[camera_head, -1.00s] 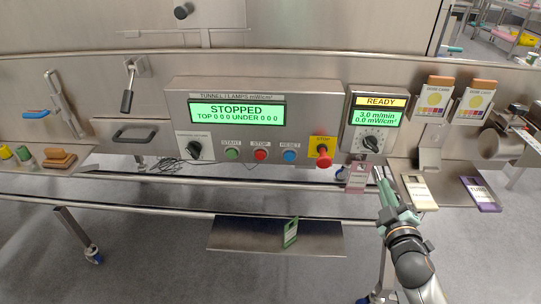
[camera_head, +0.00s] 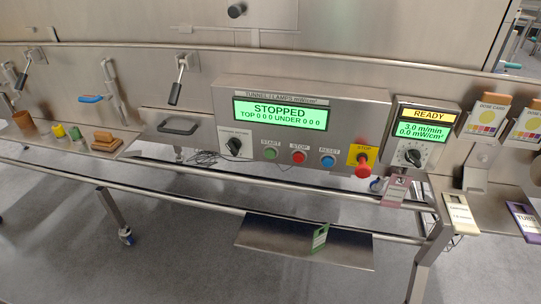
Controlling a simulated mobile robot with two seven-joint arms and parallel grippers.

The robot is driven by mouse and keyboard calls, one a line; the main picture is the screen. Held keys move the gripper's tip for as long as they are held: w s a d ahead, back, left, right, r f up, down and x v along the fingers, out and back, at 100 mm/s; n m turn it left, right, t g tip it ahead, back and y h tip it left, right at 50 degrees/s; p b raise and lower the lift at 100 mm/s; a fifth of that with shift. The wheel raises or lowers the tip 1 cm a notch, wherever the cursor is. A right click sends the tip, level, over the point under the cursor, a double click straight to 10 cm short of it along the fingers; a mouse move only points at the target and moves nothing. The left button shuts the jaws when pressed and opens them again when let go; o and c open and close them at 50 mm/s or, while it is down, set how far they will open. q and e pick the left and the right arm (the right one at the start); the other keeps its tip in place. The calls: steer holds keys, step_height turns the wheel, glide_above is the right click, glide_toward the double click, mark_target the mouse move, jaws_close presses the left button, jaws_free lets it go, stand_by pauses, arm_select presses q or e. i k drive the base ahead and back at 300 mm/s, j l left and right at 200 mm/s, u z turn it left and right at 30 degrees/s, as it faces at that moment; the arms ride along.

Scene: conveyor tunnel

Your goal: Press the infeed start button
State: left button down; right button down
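A green button (camera_head: 270,153) under a START label sits on the steel control panel (camera_head: 229,107), left of a red STOP button (camera_head: 298,157) and a blue RESET button (camera_head: 327,161). No button label that I can read says infeed. The green display (camera_head: 280,114) above reads STOPPED, TOP 0 0 0 UNDER 0 0 0. A smaller box (camera_head: 399,139) to the right reads READY, 3.0 m/min, and has a black knob (camera_head: 413,157). Neither of my grippers is in view.
A red emergency stop (camera_head: 363,167) on a yellow plate and a black selector knob (camera_head: 234,146) flank the buttons. A pink tag (camera_head: 395,190) hangs below the READY box. Steel rails and a low shelf (camera_head: 290,238) run beneath. The space before the panel is clear.

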mark_target(269, 153)
steer(key=u, duration=1.8)
steer(key=k+l, duration=0.25)
steer(key=l, duration=0.2)
steer(key=k+l, duration=0.3)
steer(key=l, duration=0.15)
